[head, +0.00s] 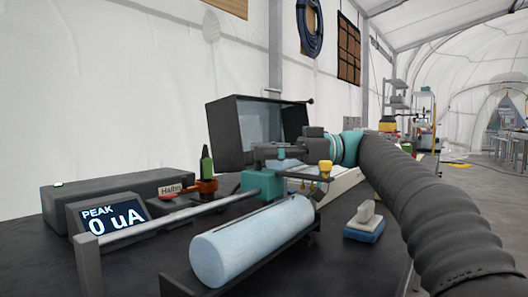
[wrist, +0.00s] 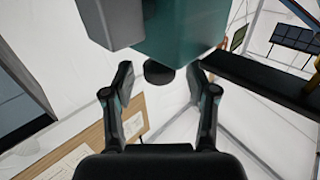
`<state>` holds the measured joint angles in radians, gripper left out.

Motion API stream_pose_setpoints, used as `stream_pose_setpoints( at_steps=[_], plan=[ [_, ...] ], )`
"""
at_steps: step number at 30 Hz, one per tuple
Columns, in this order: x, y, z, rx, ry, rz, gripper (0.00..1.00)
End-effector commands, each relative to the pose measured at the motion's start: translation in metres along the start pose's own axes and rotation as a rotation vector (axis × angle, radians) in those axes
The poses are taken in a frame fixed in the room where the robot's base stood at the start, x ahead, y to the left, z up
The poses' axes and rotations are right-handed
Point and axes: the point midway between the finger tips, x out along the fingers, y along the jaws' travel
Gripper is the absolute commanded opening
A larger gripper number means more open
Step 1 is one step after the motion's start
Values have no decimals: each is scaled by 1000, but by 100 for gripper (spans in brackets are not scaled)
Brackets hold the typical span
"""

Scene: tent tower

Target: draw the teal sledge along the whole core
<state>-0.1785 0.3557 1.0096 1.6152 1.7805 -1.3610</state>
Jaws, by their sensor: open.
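The teal sledge (head: 262,184) sits on a grey rail (head: 165,220) beside the pale blue core (head: 250,243). The core is a cylinder lying lengthwise in a dark cradle. My gripper (head: 268,153) is above and behind the sledge in the head view, its fingers small and hard to make out. In the wrist view my gripper (wrist: 159,72) is open. A teal block (wrist: 172,30), seemingly the sledge, fills the top, with a dark round knob (wrist: 158,73) below it between the fingertips. I see no finger clearly touching the knob.
A display (head: 110,218) reads "PEAK 0 uA" at the left. A red-and-black tool with a green bottle (head: 206,168) stands behind the rail. A dark open-fronted box (head: 255,130) stands at the back. A white-and-blue block (head: 364,222) lies right of the core.

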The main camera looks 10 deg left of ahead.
Motion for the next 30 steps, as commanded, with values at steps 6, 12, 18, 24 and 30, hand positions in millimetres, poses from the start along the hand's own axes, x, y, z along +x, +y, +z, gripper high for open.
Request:
stream_pose_setpoints(
  at_steps=[6, 12, 18, 24, 30],
  plan=[
    [0, 0, 0, 0, 0, 0, 8],
    [0, 0, 0, 0, 0, 0, 0],
    [10, -10, 4, 0, -1, -3, 0],
    [30, -30, 4, -2, -1, -4, 0],
    [32, -32, 0, 1, 0, -1, 0]
  ],
)
